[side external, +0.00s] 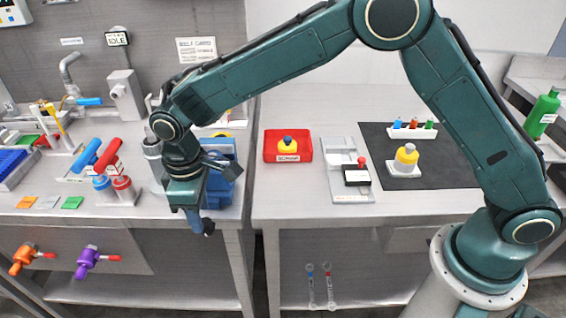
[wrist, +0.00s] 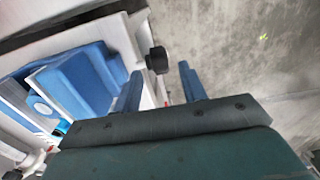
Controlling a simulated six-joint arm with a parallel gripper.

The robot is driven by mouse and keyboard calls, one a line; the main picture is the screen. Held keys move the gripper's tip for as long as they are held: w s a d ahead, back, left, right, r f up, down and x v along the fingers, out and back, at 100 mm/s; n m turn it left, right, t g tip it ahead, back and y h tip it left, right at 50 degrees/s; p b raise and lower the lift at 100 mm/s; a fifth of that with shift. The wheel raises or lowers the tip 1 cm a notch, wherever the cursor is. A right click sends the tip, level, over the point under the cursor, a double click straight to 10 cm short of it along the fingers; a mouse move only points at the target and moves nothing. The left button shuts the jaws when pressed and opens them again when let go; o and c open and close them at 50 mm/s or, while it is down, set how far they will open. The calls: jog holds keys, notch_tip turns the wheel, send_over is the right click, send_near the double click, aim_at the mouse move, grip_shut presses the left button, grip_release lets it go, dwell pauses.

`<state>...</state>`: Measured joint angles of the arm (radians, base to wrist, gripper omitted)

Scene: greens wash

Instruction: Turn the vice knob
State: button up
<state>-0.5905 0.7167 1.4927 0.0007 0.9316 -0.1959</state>
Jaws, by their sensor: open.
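The blue vice (side external: 222,190) stands at the right front corner of the left bench, partly hidden behind my arm. In the wrist view its blue body (wrist: 80,82) fills the left side. A dark knob (wrist: 157,60) sticks out beyond the bench edge; I take it to be the vice knob. It also shows in the side view (side external: 209,228), close to my fingers. My gripper (wrist: 160,72) is open, with one blue finger on each side of the knob's line. The knob appears between or just beyond the fingertips; I cannot tell whether they touch it.
A gap separates the left bench from the right bench (side external: 320,207). On the right bench are a red tray (side external: 268,153) and a dark mat (side external: 455,165). Orange (side external: 24,258) and purple (side external: 88,262) valves stick out from the left bench's front. Bare floor lies below my gripper.

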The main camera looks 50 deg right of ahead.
jog(key=shift+f, duration=2.2)
jog(key=shift+c, duration=0.2)
grip_shut()
